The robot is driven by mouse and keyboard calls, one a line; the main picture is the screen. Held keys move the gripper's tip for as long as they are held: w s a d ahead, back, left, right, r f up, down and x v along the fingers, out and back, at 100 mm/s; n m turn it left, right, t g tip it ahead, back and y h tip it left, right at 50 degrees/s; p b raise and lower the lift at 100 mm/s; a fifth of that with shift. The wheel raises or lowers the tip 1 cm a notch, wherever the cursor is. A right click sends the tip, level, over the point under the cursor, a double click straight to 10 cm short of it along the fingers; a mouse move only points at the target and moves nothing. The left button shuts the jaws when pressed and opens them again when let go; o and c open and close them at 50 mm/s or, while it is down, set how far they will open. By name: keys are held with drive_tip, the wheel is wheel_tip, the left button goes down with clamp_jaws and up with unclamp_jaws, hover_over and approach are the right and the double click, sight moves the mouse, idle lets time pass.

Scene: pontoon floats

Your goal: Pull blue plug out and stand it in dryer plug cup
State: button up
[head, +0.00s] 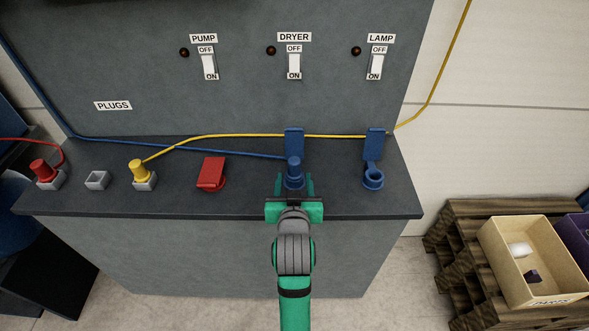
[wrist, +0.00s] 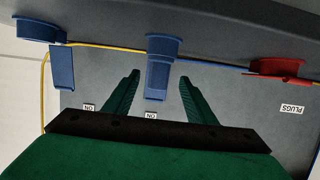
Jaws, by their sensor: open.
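The blue plug (head: 294,172) stands upright in the blue socket under the DRYER sign, in front of that socket's raised blue lid (head: 293,138). My gripper (head: 295,181) is open, with one finger on each side of the plug; I cannot tell whether either touches it. In the wrist view, which is upside down, the blue plug (wrist: 157,72) shows between the spread fingers (wrist: 159,78), overlapping the lid. An empty grey square cup (head: 97,180) sits on the counter below the PLUGS sign, between the cups holding the red plug (head: 42,169) and yellow plug (head: 139,170).
A red socket with its lid down (head: 211,174) lies left of my gripper. An open blue socket (head: 373,178) with a raised lid is to the right. Blue and yellow cables cross the counter's back. Switches (head: 294,65) line the panel. A crate (head: 520,285) stands at lower right.

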sight(295, 173)
drive_tip(key=shift+x, duration=3.45)
drive_tip(key=c, duration=1.2)
